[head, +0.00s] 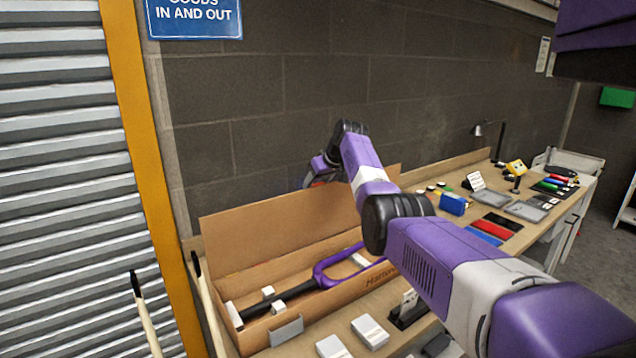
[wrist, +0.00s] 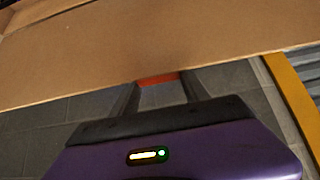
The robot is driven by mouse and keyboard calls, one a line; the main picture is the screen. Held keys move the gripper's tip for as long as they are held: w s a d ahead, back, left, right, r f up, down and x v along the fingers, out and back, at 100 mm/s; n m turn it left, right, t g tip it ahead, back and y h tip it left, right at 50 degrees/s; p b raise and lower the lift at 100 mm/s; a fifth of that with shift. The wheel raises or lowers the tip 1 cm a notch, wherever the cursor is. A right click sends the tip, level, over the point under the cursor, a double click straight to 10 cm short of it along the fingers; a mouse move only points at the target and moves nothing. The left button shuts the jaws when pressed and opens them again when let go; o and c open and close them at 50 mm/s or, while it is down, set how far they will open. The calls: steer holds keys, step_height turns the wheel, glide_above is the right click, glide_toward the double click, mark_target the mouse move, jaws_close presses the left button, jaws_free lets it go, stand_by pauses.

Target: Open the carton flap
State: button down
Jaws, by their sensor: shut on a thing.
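The long brown carton (head: 345,308) lies open on the bench. Its wide back flap (head: 270,228) stands up, leaning toward the wall. A purple fork with a black stem (head: 330,268) lies inside between white blocks. My gripper (head: 318,180) is at the flap's top edge, partly hidden behind it. In the wrist view the flap (wrist: 150,50) crosses the top of the picture. The fingers of my gripper (wrist: 158,82) reach its edge, with an orange-red piece between them, and are shut on the flap. The fingertips are hidden by the cardboard.
Small white boxes (head: 370,331) lie in front of the carton. A blue box (head: 453,204), grey trays (head: 525,211) and a lamp (head: 497,135) stand farther right on the bench. A dark block wall (head: 260,120) is close behind, and a roller shutter (head: 55,180) is at left.

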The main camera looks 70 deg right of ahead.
steer(key=shift+w+d+f, duration=0.1)
steer(key=shift+w, duration=0.15)
stand_by(0.5)
steer(key=c, duration=0.5)
jaws_free()
steer(key=shift+b+v, duration=0.9)
steer(key=shift+v, duration=3)
